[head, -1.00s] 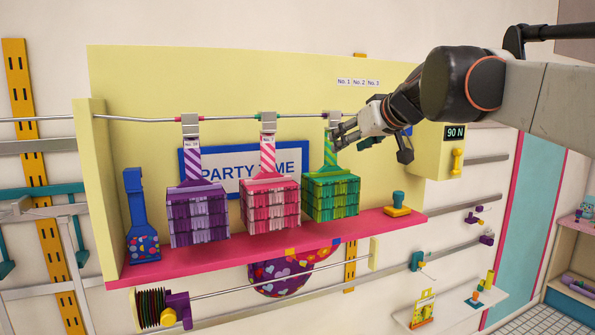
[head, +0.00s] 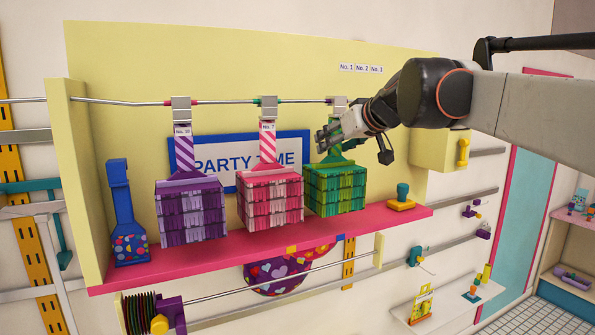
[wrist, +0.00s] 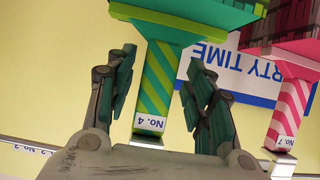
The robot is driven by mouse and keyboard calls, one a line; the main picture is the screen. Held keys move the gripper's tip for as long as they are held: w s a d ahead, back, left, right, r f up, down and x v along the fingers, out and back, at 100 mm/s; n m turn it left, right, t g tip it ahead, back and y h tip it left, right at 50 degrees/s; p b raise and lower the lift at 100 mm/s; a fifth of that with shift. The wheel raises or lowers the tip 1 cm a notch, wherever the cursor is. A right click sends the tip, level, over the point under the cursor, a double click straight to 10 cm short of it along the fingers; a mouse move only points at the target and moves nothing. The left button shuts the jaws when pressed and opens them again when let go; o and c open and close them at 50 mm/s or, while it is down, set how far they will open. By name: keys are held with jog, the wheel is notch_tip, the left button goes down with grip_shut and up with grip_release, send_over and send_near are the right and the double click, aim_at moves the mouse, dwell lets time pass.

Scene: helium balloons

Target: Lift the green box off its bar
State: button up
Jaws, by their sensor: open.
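The green box (head: 335,190) is a fringed box with a green striped neck, hanging from the bar (head: 225,101) by a metal clip, at the right of three such boxes. In the wrist view its striped neck (wrist: 155,85) bears a "No. 4" tag and runs between my fingers. My gripper (head: 330,140) is open, its fingers around the neck, one on each side. In the wrist view the gripper (wrist: 160,92) shows gaps between both fingers and the neck. In the head view the gripper hides part of the neck.
The pink box (head: 270,200) hangs close on the left, and the purple box (head: 190,212) beyond it. A pink shelf (head: 240,255) runs below the boxes. A yellow and teal stamp-like object (head: 402,198) stands on it to the right. The yellow back panel (head: 240,65) is behind.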

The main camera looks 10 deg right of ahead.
jog(key=shift+s+d+r, duration=0.1)
jog(key=shift+s+d, duration=0.05)
jog(key=shift+c, duration=0.3)
jog(key=shift+d, duration=0.1)
jog(key=c, duration=0.5)
grip_shut()
jog(key=shift+r, duration=0.1)
jog(key=shift+s+r+p, duration=0.35)
jog(key=shift+r+p, duration=0.2)
jog(key=shift+r, duration=0.1)
jog(key=shift+s, duration=0.1)
jog(key=shift+s+d+r, duration=0.25)
jog(key=shift+s+r, duration=0.05)
jog(key=shift+s, duration=0.4)
